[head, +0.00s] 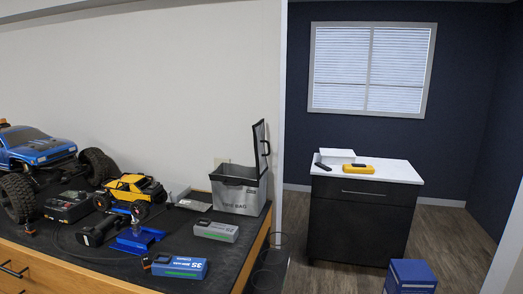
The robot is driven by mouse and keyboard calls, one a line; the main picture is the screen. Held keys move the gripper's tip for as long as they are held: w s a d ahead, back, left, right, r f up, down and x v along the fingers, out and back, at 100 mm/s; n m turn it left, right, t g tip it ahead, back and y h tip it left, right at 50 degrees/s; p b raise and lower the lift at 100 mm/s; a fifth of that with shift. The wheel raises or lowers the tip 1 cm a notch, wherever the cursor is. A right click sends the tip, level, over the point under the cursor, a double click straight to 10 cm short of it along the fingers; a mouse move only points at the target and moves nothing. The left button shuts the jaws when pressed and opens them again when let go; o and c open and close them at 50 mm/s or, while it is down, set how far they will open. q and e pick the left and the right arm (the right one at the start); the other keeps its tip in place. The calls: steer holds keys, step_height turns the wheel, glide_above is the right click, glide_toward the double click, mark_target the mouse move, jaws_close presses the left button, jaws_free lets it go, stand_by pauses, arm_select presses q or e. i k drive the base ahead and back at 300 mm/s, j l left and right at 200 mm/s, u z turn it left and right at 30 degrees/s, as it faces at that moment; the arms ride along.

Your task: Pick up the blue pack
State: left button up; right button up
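The blue pack (180,267), a flat block marked "3S" with a green stripe, lies near the front edge of the black-topped workbench (120,272). A similar grey pack (216,231) lies just behind it to the right. A small dark and orange connector is at the blue pack's left end. Neither of my grippers is in view.
A large blue truck (40,148), a yellow crawler (130,190), a charger (68,206) and a blue stand (137,239) crowd the bench's left. An open grey bag (240,188) stands behind the packs. A cabinet (360,214) and blue box (410,276) stand right.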

mark_target(165, 264)
steer(key=i+l+u, duration=0.2)
steer(key=l+u, duration=0.2)
steer(key=i+l+u, duration=0.1)
steer(key=l+u, duration=0.2)
steer(key=u, duration=0.15)
steer(key=i+l+u, duration=0.1)
steer(key=l+u, duration=0.3)
